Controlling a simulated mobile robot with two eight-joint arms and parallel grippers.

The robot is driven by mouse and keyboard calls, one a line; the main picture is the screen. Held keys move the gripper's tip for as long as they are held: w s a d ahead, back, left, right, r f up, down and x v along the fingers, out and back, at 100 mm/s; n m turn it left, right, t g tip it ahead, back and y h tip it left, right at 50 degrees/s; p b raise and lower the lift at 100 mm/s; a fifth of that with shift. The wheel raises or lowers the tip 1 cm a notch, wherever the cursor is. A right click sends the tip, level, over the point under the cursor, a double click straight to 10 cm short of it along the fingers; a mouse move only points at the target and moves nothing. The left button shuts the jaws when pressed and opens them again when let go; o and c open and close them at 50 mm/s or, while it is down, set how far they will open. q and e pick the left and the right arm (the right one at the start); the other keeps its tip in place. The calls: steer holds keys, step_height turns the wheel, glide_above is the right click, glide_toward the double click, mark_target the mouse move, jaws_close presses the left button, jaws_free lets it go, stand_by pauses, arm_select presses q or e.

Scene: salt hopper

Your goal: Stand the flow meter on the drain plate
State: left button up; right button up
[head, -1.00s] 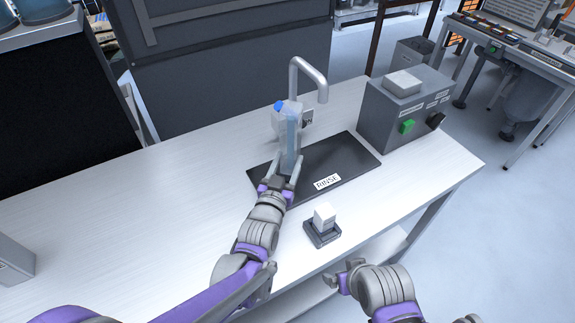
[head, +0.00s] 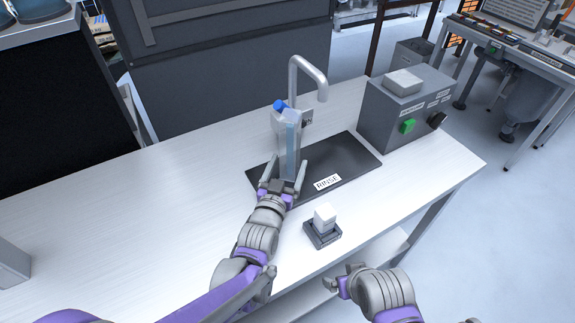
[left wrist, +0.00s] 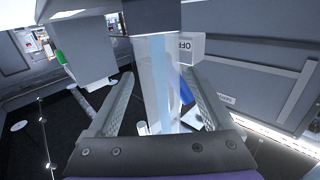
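The flow meter (head: 290,140), a tall clear body with a blue cap, is upright at the left part of the black drain plate (head: 345,160), which carries a RINSE label. Its foot is partly hidden by my left gripper, so I cannot fully see its contact with the plate. My left gripper (head: 286,172) is open, with one finger on each side of the meter. The left wrist view shows the clear body (left wrist: 157,80) between the spread fingers (left wrist: 160,105), with gaps at both sides. My right gripper (head: 341,279) is near the front edge; its opening is unclear.
A grey tap (head: 308,72) arches up behind the meter. A grey control box (head: 405,112) with a green switch stands right of the plate. A white block (head: 325,216) sits on a small dark base (head: 322,236) near the front.

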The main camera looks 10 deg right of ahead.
arm_select(q)
steer(key=shift+r+p, duration=0.3)
steer(key=v, duration=1.2)
steer(key=shift+r, duration=0.35)
stand_by(0.8)
